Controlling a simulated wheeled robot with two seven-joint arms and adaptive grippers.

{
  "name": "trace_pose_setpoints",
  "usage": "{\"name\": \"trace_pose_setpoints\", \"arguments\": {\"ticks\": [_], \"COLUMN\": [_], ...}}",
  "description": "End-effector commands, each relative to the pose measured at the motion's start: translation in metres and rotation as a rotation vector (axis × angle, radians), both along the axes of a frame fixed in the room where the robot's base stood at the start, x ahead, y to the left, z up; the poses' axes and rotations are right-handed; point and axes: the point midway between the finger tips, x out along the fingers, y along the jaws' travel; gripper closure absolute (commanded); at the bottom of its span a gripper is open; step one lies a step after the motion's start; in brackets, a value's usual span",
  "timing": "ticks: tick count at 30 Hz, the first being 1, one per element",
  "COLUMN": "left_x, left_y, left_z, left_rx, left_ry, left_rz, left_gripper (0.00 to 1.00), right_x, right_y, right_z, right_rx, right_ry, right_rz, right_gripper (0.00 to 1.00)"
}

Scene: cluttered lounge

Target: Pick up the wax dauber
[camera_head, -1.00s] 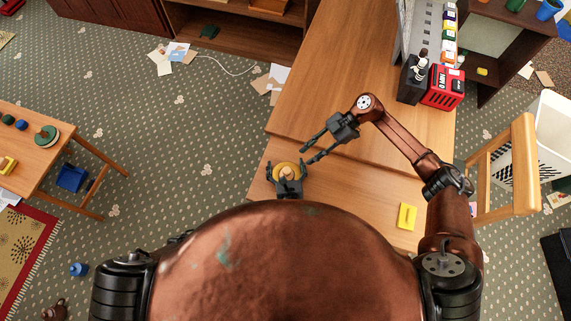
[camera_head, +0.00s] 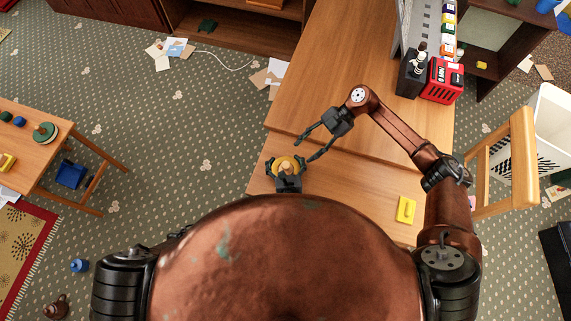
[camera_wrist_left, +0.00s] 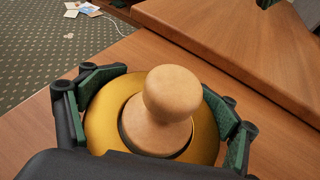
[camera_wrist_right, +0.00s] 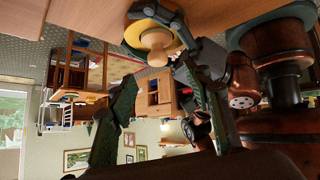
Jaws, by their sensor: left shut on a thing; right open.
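The wax dauber, a yellow round pad with a pale wooden knob (camera_head: 286,165), is at the left edge of the wooden table. My left gripper (camera_head: 286,162) is shut on it, with one finger on each side of the yellow pad. In the left wrist view the knob (camera_wrist_left: 170,95) stands up between the green-lined fingers. I cannot tell whether the pad touches the table. My right gripper (camera_head: 305,149) is open and empty, just above and right of the dauber in the head view. The right wrist view shows the dauber (camera_wrist_right: 153,40) beyond its open fingers.
A yellow handled block (camera_head: 406,209) lies on the table (camera_head: 350,190) at right. A raised wooden section (camera_head: 330,70) is behind, with a red box (camera_head: 441,82) and black box (camera_head: 411,75) on its far right. A wooden chair (camera_head: 505,165) stands right of the table.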

Motion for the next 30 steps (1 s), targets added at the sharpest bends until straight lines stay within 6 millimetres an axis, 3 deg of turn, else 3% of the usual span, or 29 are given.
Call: {"name": "trace_pose_setpoints", "arguments": {"ticks": [15,30], "left_x": [0.000,0.000], "left_y": [0.000,0.000], "left_z": [0.000,-0.001], "left_rx": [0.001,0.001], "left_ry": [0.001,0.001], "left_rz": [0.000,0.001], "left_gripper": [0.59,0.59], "right_x": [-0.028,-0.046], "right_y": [0.037,0.053], "right_z": [0.018,0.032], "right_rx": [0.267,0.672], "right_ry": [-0.826,-1.332], "right_rz": [1.108,2.348], "right_gripper": [0.54,0.54]}}
